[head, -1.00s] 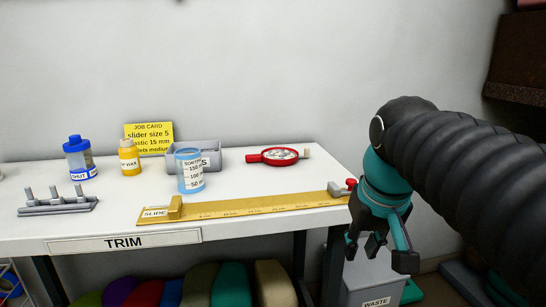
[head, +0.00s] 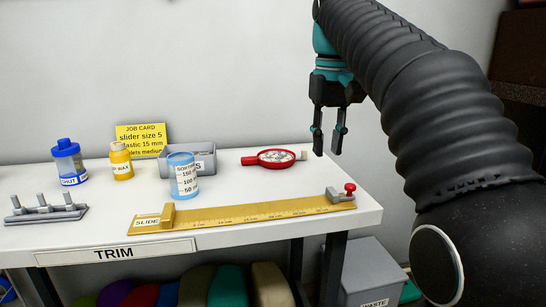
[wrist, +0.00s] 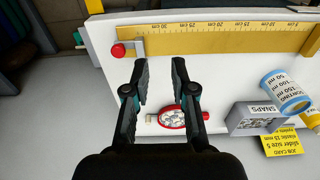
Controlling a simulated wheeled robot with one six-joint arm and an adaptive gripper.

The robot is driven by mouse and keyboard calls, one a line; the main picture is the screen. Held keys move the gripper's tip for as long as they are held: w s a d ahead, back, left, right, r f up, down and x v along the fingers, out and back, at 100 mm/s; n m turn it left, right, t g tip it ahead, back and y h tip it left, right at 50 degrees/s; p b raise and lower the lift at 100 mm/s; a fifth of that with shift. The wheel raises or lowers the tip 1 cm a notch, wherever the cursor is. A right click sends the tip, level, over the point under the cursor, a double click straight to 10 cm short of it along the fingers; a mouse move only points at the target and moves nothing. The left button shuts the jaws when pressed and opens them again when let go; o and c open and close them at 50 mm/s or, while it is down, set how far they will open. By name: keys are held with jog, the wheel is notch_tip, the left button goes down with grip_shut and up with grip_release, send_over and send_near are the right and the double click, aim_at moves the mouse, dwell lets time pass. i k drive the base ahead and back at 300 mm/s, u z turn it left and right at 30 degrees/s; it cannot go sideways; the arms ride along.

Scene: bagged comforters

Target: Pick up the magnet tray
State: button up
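The magnet tray appears to be the round red dish (head: 270,161) with a short handle on its left, holding a heap of small pale pieces. It lies near the back right of the white table (head: 100,204). In the wrist view the red dish (wrist: 162,125) sits low between and beyond my fingers, partly hidden by one. My gripper (head: 328,143) points down, open and empty, above and to the right of the dish in the head view. In the wrist view my open gripper (wrist: 160,72) has a clear gap between its fingertips. It touches nothing.
A yellow ruler gauge (head: 240,213) with a red knob runs along the front. A blue sorting cup (head: 184,178) and a grey SNAPS bin (head: 205,158) stand left of the dish. A yellow bottle (head: 121,162) and a blue-lidded jar (head: 69,163) are further left.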

aim_at(274, 159)
jog(key=i, duration=0.9)
